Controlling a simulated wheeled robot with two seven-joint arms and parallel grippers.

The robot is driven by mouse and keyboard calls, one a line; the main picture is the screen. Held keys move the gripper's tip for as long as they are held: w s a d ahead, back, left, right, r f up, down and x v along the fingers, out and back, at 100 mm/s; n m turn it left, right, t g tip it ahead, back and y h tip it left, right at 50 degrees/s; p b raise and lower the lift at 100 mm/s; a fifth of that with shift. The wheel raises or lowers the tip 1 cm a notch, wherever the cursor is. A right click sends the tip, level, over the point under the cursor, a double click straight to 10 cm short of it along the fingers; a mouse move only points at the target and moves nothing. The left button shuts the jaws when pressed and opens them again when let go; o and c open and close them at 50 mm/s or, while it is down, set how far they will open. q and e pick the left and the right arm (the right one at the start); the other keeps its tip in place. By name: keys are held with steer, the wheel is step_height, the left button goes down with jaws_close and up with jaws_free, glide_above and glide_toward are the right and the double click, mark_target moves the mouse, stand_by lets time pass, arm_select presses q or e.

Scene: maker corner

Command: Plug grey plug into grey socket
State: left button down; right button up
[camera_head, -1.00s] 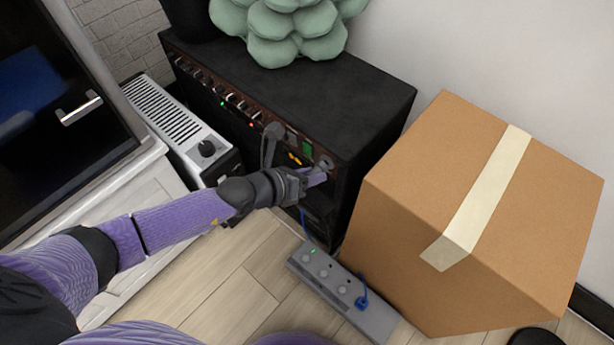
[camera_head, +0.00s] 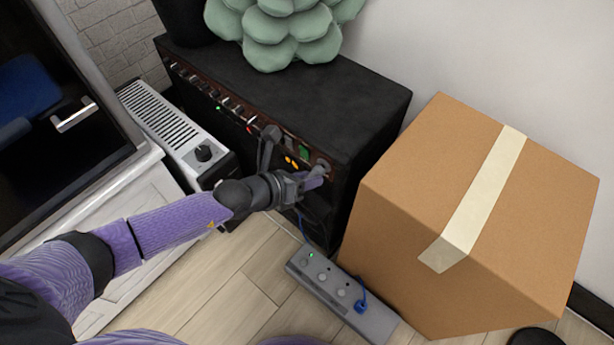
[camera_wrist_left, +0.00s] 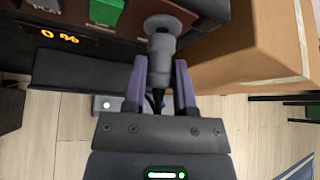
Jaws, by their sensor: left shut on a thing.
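My left gripper (camera_head: 313,181) is at the front of the black amplifier-like box, near its right end. In the left wrist view the gripper (camera_wrist_left: 161,66) is shut on the grey plug (camera_wrist_left: 162,47), a stubby cylinder between the two purple fingers. The plug points at the round grey socket (camera_wrist_left: 163,21) on the panel and its front end overlaps the socket's ring. I cannot tell how deep it sits. In the head view the socket (camera_head: 323,166) shows just beyond the fingertips, and the fingers mostly hide the plug. My right gripper is not in view.
The black box (camera_head: 290,95) carries a green plush (camera_head: 285,30). A cardboard box (camera_head: 420,200) stands close on the right. A grey power strip (camera_head: 340,290) with a blue plug lies on the floor below. A white heater (camera_head: 165,125) stands left.

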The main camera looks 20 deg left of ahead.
arm_select(q)
steer(key=shift+r, duration=0.1)
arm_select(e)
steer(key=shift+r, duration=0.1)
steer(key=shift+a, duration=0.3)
arm_select(q)
steer(key=shift+w, duration=0.1)
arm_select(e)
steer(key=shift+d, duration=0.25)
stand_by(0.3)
arm_select(q)
steer(key=shift+w+d, duration=0.1)
steer(key=shift+w, duration=0.2)
steer(key=c, duration=0.6)
jaws_free()
steer(key=shift+o, duration=1.2)
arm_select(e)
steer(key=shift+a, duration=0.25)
